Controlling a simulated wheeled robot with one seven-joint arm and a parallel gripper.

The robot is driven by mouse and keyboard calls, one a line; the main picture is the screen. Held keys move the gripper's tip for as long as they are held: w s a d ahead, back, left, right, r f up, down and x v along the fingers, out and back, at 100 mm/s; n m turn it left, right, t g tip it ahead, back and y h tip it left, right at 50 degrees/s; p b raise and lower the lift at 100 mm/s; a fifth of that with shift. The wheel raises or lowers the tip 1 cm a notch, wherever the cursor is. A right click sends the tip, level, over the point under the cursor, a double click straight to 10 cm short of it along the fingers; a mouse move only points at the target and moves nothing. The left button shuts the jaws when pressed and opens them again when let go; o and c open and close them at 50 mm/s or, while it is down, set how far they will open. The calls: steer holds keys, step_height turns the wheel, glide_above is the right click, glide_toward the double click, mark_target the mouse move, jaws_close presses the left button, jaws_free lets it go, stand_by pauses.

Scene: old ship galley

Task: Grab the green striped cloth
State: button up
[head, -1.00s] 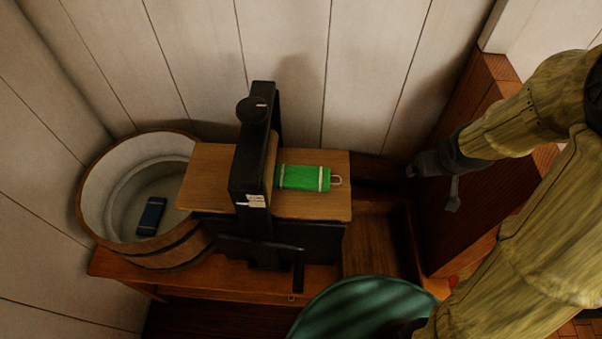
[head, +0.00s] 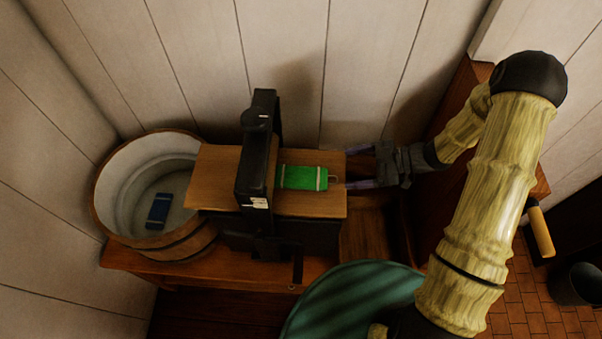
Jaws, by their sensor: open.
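The green striped cloth (head: 301,178) lies flat and folded on a wooden board (head: 216,165), just right of a black upright frame (head: 256,150). It has pale stripes near its ends and a small loop at its right end. My gripper (head: 352,170) is open at the right edge of the board, its fingers pointing left toward the loop end of the cloth. The fingertips are close to the loop; I cannot tell whether they touch it. Nothing shows between the fingers.
A round wooden tub (head: 103,202) at left holds a dark blue folded cloth (head: 158,211). The black frame stands close to the green cloth's left end. A white plank wall (head: 375,60) rises behind. A teal rounded thing (head: 350,305) is in front.

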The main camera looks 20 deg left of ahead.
steer(key=shift+s+a, duration=0.1)
steer(key=p, duration=0.2)
glide_toward(310, 176)
steer(key=x, duration=0.3)
steer(key=shift+a+r, duration=0.1)
steer(key=shift+r, duration=0.2)
steer(key=shift+a+f, duration=0.3)
steer(key=shift+a, duration=0.1)
steer(key=p+x, duration=0.3)
steer(key=x, duration=0.1)
steer(key=shift+s, duration=0.2)
steer(key=shift+a+f, duration=0.3)
steer(key=shift+a, duration=0.2)
steer(key=shift+c, duration=0.3)
